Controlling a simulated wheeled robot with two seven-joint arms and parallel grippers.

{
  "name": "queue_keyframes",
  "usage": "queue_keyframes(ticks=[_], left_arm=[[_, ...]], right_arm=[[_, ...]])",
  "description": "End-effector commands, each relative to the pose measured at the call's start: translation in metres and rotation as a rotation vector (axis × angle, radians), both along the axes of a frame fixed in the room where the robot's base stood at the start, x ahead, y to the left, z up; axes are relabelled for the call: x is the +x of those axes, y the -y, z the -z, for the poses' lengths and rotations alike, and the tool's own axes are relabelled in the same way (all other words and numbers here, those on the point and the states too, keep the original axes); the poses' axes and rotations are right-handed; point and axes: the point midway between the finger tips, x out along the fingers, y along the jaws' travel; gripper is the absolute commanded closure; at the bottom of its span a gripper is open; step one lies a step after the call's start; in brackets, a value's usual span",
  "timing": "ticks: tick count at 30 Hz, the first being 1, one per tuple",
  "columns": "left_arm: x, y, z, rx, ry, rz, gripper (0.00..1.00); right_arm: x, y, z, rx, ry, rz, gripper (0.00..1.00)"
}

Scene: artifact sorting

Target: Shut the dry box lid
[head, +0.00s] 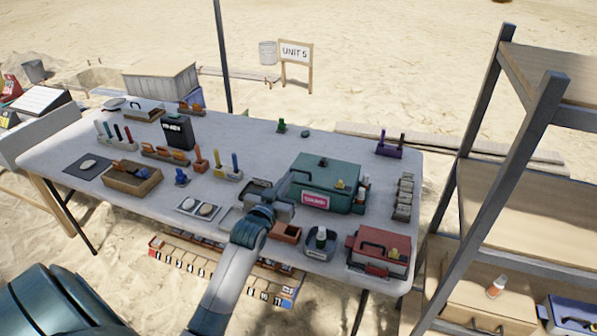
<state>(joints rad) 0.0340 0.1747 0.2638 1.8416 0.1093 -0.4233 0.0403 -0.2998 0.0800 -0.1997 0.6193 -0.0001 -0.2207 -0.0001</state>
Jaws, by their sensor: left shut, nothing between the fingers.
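A teal-green box (337,169) with a pink label stands on the right half of the table; I take it as the dry box. Its top looks flat, but I cannot tell whether the lid is fully down. Small items show at its right front. My left arm comes up over the table's front edge. My left gripper (287,190) is shut and empty, at the left side of the teal box. I cannot tell whether it touches the box. My right gripper is not in view.
A red box (380,250) with a dark handle, a brown tray (286,232) and a small dark holder (320,241) crowd the front right edge. A wooden tray (132,180) and peg racks are at left. Metal shelving (520,190) stands right. The table's back middle is mostly clear.

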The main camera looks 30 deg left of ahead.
Motion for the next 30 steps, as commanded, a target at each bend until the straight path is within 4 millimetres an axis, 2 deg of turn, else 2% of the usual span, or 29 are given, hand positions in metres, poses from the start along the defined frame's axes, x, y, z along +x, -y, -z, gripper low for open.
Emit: queue_keyframes(ticks=[8, 26, 30], left_arm=[[0.016, -0.004, 0.000, 0.000, 0.000, 0.000, 1.00], [0.097, -0.024, 0.005, 0.001, 0.000, -0.001, 1.00], [0.099, -0.025, 0.025, 0.000, -0.003, 0.000, 1.00]], right_arm=[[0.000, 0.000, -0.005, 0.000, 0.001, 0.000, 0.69], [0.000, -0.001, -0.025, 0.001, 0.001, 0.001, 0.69], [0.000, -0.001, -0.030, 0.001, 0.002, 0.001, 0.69]])
